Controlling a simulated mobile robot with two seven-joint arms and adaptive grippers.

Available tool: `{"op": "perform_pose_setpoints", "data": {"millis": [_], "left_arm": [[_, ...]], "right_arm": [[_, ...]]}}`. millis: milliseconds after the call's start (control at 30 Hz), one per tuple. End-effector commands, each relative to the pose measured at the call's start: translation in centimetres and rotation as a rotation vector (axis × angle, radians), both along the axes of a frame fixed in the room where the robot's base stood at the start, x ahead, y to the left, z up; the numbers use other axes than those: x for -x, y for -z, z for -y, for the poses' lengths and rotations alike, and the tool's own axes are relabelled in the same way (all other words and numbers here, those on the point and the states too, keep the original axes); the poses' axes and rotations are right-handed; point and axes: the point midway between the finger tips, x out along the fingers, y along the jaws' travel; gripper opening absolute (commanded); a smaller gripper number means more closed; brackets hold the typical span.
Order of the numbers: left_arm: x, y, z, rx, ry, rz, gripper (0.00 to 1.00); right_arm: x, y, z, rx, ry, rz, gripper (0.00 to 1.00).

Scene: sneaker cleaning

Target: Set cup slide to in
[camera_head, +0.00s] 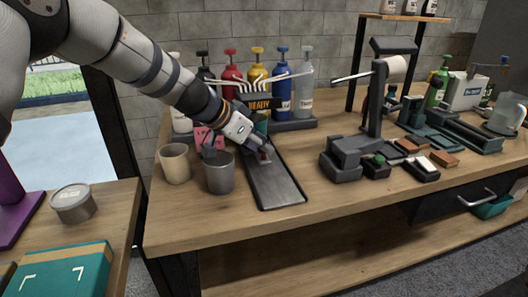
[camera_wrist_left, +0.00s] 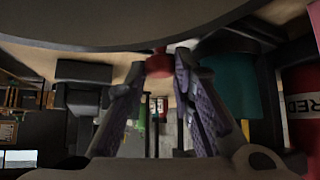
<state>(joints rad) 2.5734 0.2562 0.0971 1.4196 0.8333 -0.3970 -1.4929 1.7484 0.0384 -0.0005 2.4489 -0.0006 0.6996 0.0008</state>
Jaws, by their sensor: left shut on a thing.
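A long dark grey slide track (camera_head: 278,188), which looks like the cup slide, lies on the workbench, running from under my left gripper toward the front edge. My left gripper (camera_head: 264,155) is at the track's far end, shut on a small red knob. In the left wrist view the red knob (camera_wrist_left: 159,65) sits between the two fingertips. The gripper hides most of the knob in the head view. A grey metal cup (camera_head: 219,176) and a beige cup (camera_head: 174,165) stand to the left of the track. My right gripper is not in view.
Several coloured bottles (camera_head: 282,94) stand in a row behind the gripper. A dark stand with a roll (camera_head: 373,115) and small blocks (camera_head: 440,158) are to the right. Bare workbench (camera_head: 200,225) lies in front. A tin (camera_head: 73,203) is on the left table.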

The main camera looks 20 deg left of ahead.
Motion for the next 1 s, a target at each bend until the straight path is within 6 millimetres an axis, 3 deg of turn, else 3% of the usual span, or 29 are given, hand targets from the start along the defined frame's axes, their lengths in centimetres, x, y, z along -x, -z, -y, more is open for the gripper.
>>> {"op": "perform_pose_setpoints", "data": {"millis": [300,333,400,733,1000], "left_arm": [[-0.5,0.0,-0.5,-0.006,-0.006,0.003,0.0],[-0.5,-0.1,-0.5,-0.007,-0.006,0.003,0.27],[-0.5,-0.1,-0.5,-0.008,-0.007,0.004,0.41],[-0.2,-0.4,-0.6,-0.005,-0.005,0.001,0.41],[3.7,-5.2,-3.1,-0.005,-0.006,0.006,0.41]], "right_arm": [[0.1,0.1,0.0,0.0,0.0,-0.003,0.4],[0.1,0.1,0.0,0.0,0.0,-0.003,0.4],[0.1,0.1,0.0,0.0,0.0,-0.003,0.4],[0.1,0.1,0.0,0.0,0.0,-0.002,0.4],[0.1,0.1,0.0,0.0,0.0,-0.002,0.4]]}}
